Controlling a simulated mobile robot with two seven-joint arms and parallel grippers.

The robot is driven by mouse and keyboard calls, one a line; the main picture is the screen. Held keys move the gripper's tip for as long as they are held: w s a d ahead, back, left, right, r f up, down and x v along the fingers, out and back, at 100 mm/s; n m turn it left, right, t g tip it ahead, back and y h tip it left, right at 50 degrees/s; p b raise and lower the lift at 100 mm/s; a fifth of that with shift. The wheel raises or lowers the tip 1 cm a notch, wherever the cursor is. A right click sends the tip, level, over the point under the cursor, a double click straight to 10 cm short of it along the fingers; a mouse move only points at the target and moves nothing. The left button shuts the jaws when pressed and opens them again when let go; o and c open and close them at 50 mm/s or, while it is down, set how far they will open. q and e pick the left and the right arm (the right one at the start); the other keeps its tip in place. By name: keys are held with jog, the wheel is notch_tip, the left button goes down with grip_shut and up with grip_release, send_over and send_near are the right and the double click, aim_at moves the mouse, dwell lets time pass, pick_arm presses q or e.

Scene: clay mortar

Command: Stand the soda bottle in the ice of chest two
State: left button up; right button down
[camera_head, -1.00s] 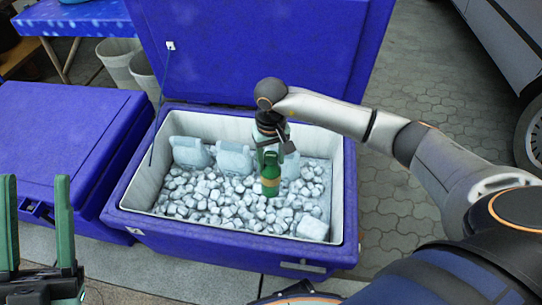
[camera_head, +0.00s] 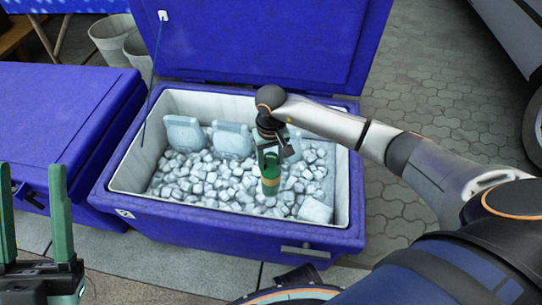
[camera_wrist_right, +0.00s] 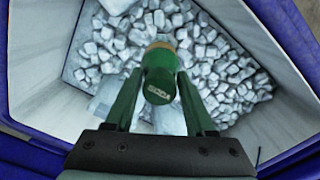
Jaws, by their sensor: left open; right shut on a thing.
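A green soda bottle (camera_head: 271,172) with a tan band is upright over the ice of the open blue chest. My right gripper (camera_head: 270,158) is shut on the bottle from above. In the right wrist view the bottle's capped top (camera_wrist_right: 159,82) sits between my right gripper's green fingers (camera_wrist_right: 158,100). The bottle's lower end is against or just above the ice (camera_head: 225,180); I cannot tell if it touches. The open chest (camera_head: 230,222) has a white liner. My left gripper (camera_head: 36,215) is open and empty at the lower left.
Pale blue ice packs (camera_head: 231,140) stand along the chest's back wall, and a larger ice block (camera_head: 315,210) lies front right. The raised lid (camera_head: 260,45) is behind. A closed blue chest (camera_head: 60,115) stands at the left. Pale buckets (camera_head: 110,38) stand farther back.

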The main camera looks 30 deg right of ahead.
notch_tip(320, 180, down, 6)
jog(key=b, duration=0.5)
jog(key=shift+f, duration=0.25)
jog(key=shift+f+b, duration=0.3)
jog(key=shift+f, duration=0.55)
pick_arm(q)
notch_tip(320, 180, down, 7)
jog(key=d, duration=0.1)
jog(key=shift+w+m+g, duration=0.15)
jog(key=shift+m+g, duration=0.15)
pick_arm(e)
jog(key=shift+f, duration=1.15)
pick_arm(q)
jog(key=shift+r, duration=0.15)
pick_arm(e)
jog(key=shift+f, duration=0.5)
grip_release()
jog(key=shift+s+f, duration=0.1)
